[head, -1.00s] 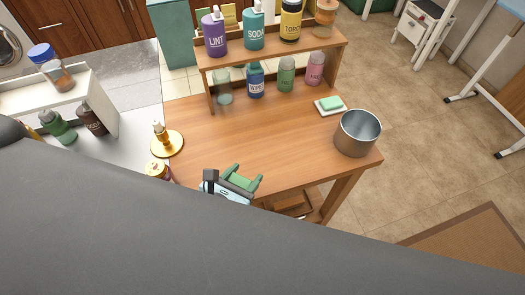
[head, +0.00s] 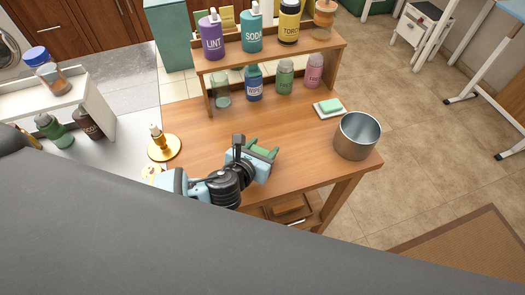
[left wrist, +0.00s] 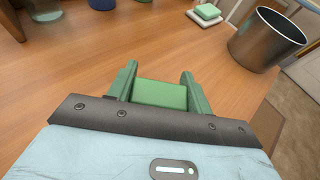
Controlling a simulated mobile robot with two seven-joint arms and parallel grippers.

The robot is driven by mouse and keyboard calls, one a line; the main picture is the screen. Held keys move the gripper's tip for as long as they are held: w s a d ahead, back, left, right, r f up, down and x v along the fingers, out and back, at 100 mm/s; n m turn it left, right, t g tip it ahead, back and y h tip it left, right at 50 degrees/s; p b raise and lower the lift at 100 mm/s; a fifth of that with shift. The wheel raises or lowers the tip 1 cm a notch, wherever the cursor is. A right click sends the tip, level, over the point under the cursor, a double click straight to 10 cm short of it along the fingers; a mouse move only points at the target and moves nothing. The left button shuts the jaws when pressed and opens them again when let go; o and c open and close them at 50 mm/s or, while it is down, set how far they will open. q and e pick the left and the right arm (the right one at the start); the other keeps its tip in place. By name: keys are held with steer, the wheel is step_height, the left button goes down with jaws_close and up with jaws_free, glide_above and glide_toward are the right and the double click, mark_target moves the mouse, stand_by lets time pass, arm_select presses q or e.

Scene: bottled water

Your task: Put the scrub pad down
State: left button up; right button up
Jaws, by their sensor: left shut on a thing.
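A green scrub pad (left wrist: 160,94) is held between the two green fingers of my left gripper (left wrist: 158,88) in the left wrist view. In the head view my left gripper (head: 263,150) is over the wooden table (head: 300,151), near its front edge. The pad is small there and partly hidden by the fingers. I cannot tell whether the pad touches the tabletop. My right gripper is not in view.
A metal bucket (head: 357,136) stands at the table's right end, near a white dish (head: 329,107) with a green block (head: 330,105). Bottles line the back shelf (head: 271,53). The table's middle is clear.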

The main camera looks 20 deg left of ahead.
arm_select(q)
steer(key=shift+s+f, duration=0.1)
steer(key=shift+f, duration=0.85)
steer(key=o, duration=0.5)
steer(key=shift+f, duration=0.15)
steer(key=o, duration=0.4)
steer(key=shift+o, duration=0.2)
